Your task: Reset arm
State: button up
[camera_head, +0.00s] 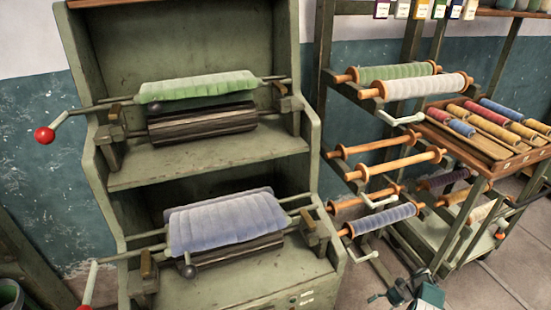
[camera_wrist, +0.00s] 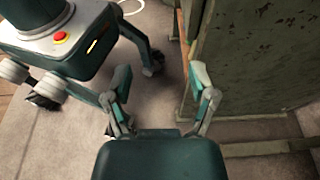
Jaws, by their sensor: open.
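My gripper (camera_wrist: 160,78) shows in the wrist view with its two fingers spread apart and nothing between them. Floor lies behind the gap. In the head view my gripper (camera_head: 392,293) is low at the bottom edge, right of the green cabinet (camera_head: 325,170) and in front of the spool rack. It is partly cut off by the frame there. The wrist camera looks down past the fingers at my own body and legs on the left and a worn green panel (camera_wrist: 255,60) on the right. The gripper appears clear of the panel.
The cabinet holds rollers with green cloth (camera_head: 200,86) and blue cloth (camera_head: 225,222); red-knobbed cranks (camera_head: 44,134) stick out left. The rack at right carries several spools (camera_head: 425,86), projecting handles and a tray of colored rolls (camera_head: 490,156). Bare floor (camera_head: 490,285) shows at the lower right.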

jog(key=w+r+n+h, duration=0.15)
jog(key=w+r, duration=0.25)
jog(key=r, duration=0.4)
jog(key=w+r+n+h, duration=0.15)
jog(key=w+r, duration=0.25)
jog(key=r, duration=0.4)
jog(key=a+r+n+t+h, duration=0.1)
jog(key=a+r+h, duration=0.25)
jog(key=r, duration=0.75)
jog(key=a+r+n+t+h, duration=0.15)
jog(key=a+r, duration=0.25)
jog(key=r, duration=0.6)
jog(key=s+a+r+n+t+h, duration=0.2)
jog(key=s+a+r, duration=0.2)
jog(key=s+r, duration=0.25)
jog(key=s+a+r+n+t+h, duration=0.1)
jog(key=s+a+r+n+h, duration=0.1)
jog(key=s+a+r, duration=0.35)
jog(key=s+a+r+n+t+h, duration=0.2)
jog(key=s+n+t, duration=0.2)
jog(key=s, duration=1.3)
jog(key=shift+s+t, duration=0.25)
jog(key=shift+t, duration=0.4)
